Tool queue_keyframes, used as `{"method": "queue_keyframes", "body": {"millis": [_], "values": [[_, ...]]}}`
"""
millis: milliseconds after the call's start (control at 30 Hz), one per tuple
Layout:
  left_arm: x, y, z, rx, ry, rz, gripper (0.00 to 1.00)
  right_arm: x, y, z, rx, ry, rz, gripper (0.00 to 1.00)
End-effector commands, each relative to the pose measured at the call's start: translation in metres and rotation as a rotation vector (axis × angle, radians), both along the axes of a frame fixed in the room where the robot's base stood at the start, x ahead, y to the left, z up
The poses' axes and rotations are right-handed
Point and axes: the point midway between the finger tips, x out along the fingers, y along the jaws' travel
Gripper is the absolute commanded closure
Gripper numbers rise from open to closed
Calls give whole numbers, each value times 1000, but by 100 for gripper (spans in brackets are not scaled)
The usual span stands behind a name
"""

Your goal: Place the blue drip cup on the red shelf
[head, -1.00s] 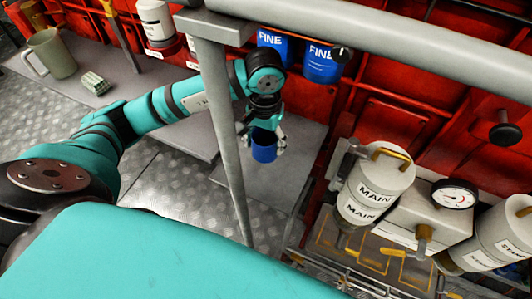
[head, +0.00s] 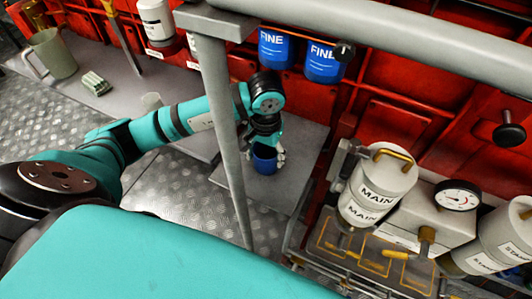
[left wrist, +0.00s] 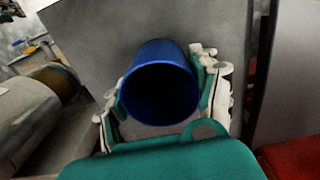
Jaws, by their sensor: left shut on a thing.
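The blue drip cup (head: 264,163) is held upright or nearly so in my left gripper (head: 266,150), over the grey plate (head: 292,185) below the FINE filters. In the left wrist view the cup (left wrist: 160,85) has its open mouth towards the camera and looks empty and dark inside. The fingers of the left gripper (left wrist: 165,100) close on both sides of it. I cannot tell whether the cup's base touches the plate. No clearly red shelf shows; the red surfaces are the machine wall (head: 390,125) behind. My right gripper is not in view.
Two blue FINE filters (head: 323,62) hang behind.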

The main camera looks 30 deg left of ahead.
Motion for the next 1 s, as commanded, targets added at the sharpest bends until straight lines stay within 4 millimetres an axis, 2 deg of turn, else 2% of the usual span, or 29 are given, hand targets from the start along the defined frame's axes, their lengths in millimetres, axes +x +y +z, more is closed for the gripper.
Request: {"method": "queue_keyframes", "body": {"millis": [67,100,300,667,733,1000], "values": [[0,0,-1,0,-1,0,68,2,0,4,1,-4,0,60],[0,0,-1,0,0,0,34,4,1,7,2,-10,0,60],[0,0,0,0,0,0,10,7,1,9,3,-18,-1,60],[0,0,2,0,0,0,10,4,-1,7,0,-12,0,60],[0,0,5,-1,0,1,10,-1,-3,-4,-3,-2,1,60],[2,0,66,0,-6,-1,10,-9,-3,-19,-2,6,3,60]]}}
